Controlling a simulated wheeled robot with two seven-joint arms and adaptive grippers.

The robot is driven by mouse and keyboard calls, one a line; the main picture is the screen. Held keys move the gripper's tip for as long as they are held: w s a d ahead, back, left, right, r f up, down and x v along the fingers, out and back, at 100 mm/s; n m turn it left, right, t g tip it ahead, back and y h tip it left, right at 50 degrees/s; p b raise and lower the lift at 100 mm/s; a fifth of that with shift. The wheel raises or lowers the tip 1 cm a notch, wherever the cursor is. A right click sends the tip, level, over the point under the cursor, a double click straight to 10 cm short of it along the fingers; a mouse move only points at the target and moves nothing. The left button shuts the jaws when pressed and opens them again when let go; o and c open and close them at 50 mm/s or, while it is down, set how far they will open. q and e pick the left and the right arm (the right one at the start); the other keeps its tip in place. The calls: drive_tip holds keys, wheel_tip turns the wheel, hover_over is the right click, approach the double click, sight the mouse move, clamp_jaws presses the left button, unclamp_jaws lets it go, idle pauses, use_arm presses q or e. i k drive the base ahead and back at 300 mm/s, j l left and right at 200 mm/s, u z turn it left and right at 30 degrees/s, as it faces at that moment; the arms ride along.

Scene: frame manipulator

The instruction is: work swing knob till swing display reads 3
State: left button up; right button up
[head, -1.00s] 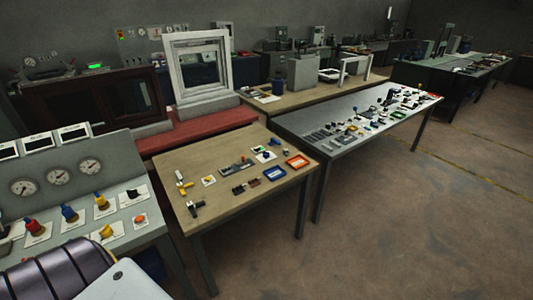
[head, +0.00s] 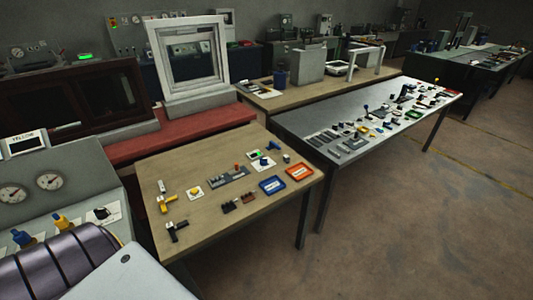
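A grey console (head: 85,180) stands at the left edge of the head view. On it are a white-framed display (head: 25,143) with small lettering I cannot read clearly and two round dial gauges (head: 49,181). Below them sit a blue knob (head: 22,238), a yellow knob (head: 62,223) and a black knob (head: 101,213) on white plates. I cannot tell which is the swing knob or what the swing display reads. My arm covers the console's lower front. Neither of my grippers shows.
A wooden table (head: 215,220) with small parts, a blue tray (head: 272,185) and an orange tray (head: 300,171) stands right of the console. A grey table (head: 300,121) holds many small items behind it. A white frame (head: 188,65) stands on a red bench. The floor at right is clear.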

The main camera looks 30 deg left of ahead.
sight(263, 162)
drive_tip(key=i+j, duration=0.25)
drive_tip(key=i, duration=0.15)
drive_tip(key=i+j, duration=0.25)
drive_tip(key=i, duration=0.15)
